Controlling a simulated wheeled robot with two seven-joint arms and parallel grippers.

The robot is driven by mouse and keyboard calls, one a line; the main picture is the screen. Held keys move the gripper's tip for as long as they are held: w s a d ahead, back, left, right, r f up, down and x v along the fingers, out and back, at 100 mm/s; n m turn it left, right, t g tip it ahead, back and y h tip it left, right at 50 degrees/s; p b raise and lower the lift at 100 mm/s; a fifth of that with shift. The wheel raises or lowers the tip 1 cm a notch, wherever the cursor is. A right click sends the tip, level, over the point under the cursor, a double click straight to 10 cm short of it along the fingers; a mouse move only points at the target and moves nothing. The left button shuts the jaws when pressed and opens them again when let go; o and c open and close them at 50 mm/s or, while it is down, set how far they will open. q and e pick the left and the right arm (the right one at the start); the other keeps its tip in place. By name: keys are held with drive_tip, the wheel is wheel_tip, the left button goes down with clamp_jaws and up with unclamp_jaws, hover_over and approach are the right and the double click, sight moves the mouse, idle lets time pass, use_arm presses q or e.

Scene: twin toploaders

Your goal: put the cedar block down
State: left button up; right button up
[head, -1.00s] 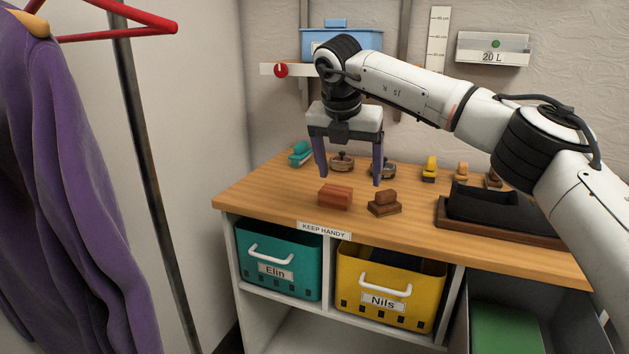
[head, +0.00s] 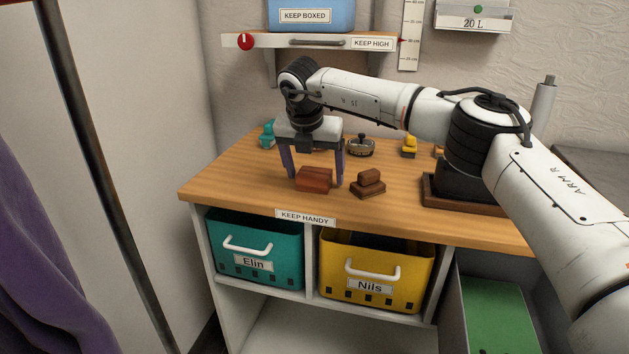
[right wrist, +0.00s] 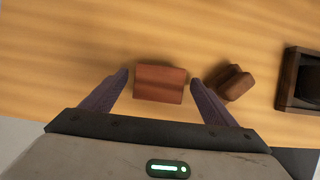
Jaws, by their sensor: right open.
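The cedar block (head: 314,179), a reddish-brown block, rests on the wooden counter (head: 240,175) near its front edge. It also shows in the right wrist view (right wrist: 161,84), between the fingertips. My right gripper (head: 316,181) is open, its purple fingers reaching down on either side of the block. In the right wrist view (right wrist: 158,78) a small gap shows at each side of the block, and the fingers do not appear to press on it. My left gripper is not in view.
A brown stamp-like block (head: 368,186) stands just right of the right finger. A dark tray (head: 462,205) lies farther right. A round dark-topped item (head: 360,146) and a yellow item (head: 409,146) stand behind. Teal (head: 254,262) and yellow (head: 376,292) bins sit below the counter.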

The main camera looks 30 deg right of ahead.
sight(314, 172)
drive_tip(key=shift+w+d+f, duration=0.1)
drive_tip(key=shift+w+f, duration=0.05)
drive_tip(key=shift+f, duration=0.25)
drive_tip(key=c, duration=1.2)
drive_tip(key=shift+r, duration=0.15)
wheel_tip(314, 172, up, 10)
drive_tip(key=shift+f+p, duration=0.1)
drive_tip(key=shift+p, duration=0.4)
